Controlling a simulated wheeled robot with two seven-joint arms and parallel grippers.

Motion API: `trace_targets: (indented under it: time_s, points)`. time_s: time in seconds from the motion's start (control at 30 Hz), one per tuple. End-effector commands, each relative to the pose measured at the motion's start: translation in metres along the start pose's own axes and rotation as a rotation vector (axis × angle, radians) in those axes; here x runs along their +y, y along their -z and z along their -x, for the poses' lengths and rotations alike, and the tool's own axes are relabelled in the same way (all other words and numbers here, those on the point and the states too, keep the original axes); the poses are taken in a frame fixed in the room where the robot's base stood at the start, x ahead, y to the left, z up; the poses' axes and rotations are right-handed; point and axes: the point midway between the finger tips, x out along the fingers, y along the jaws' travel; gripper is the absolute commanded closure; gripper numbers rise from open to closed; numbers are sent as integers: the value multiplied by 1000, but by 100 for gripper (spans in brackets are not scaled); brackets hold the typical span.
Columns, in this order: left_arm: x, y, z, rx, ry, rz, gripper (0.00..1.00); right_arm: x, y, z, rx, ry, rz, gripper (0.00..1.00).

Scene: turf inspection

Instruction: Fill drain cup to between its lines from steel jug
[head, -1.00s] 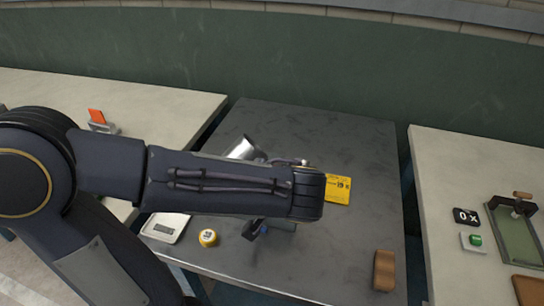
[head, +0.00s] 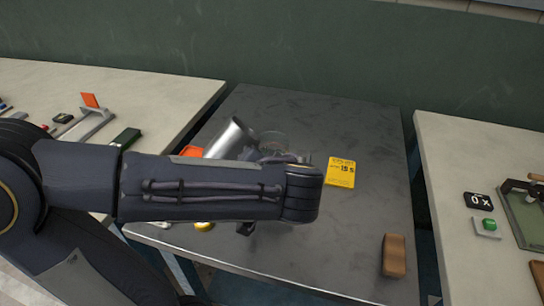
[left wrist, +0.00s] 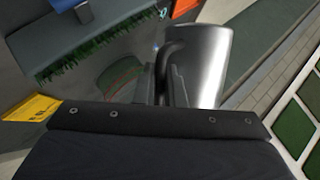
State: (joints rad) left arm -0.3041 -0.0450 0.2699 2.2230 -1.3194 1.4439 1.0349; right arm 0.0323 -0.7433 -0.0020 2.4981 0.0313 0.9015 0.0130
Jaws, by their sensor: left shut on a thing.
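The steel jug (head: 229,138) is a shiny metal cylinder, held above the grey table and leaning in the head view. In the left wrist view the jug (left wrist: 200,62) is large, with its dark curved handle (left wrist: 166,62) at my left gripper's fingers (left wrist: 170,88). My left gripper is shut on the handle; in the head view my own arm hides the fingers. The drain cup (head: 273,139) looks clear and stands just right of the jug. In the left wrist view the cup (left wrist: 120,80) shows a red and a green line. Its liquid level cannot be told.
A yellow card (head: 341,172) and a brown block (head: 394,255) lie on the grey table (head: 340,235). A yellow round item (head: 204,226) is partly behind my arm. A turf piece (left wrist: 95,58) hangs under a grey block near the cup. Side tables hold other items.

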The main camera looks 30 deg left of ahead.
Motion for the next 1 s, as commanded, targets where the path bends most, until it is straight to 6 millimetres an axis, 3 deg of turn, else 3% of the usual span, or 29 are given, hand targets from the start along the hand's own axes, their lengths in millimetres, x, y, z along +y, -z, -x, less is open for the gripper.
trace_targets:
  time_s: [0.43, 1.0]
  points:
    - [14, -14, -12, 22, -104, 69, 100, 15, -16, -32, 1, 0, 0, 64]
    - [13, -15, -11, 23, -133, 85, 100, 15, -16, -33, 2, 0, 0, 64]
